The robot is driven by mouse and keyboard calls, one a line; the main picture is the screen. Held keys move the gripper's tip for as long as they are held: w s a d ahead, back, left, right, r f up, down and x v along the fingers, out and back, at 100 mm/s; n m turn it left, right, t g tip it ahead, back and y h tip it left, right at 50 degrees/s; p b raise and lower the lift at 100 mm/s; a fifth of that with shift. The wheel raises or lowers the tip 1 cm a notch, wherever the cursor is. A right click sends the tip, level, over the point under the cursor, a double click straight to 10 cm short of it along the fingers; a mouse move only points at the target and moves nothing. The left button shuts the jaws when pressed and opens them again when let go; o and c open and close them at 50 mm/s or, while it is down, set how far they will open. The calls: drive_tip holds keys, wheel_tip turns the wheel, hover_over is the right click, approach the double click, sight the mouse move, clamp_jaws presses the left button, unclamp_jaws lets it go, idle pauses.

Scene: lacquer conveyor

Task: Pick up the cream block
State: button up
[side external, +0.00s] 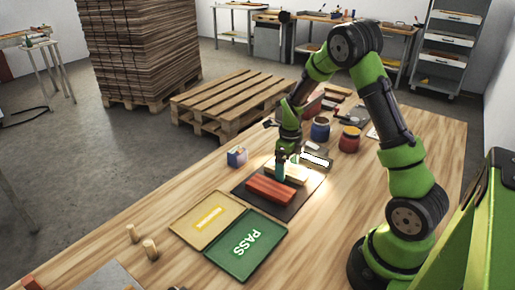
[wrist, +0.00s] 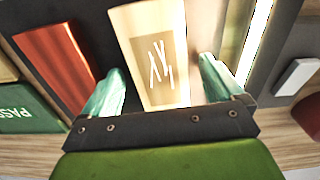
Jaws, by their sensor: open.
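The cream block (wrist: 150,50) lies on the dark mat and carries pale scratch-like marks on a tan patch. In the side external view the cream block (side external: 291,174) is partly hidden by my gripper (side external: 281,166). In the wrist view my gripper (wrist: 158,85) is open, with one teal finger on each side of the block's near end. Gaps show between the fingers and the block, and I cannot tell whether either touches it. A red-brown block (side external: 270,189) lies beside it on the dark mat (side external: 243,194), left of it in the wrist view.
A green PASS tray (side external: 262,266) and a yellow tray (side external: 182,222) lie at the front. A lit bar lamp (side external: 315,159) stands close behind the cream block.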

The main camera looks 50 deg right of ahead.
drive_tip(key=shift+c, duration=0.2)
drive_tip(key=c, duration=1.2)
drive_tip(key=shift+r, duration=0.1)
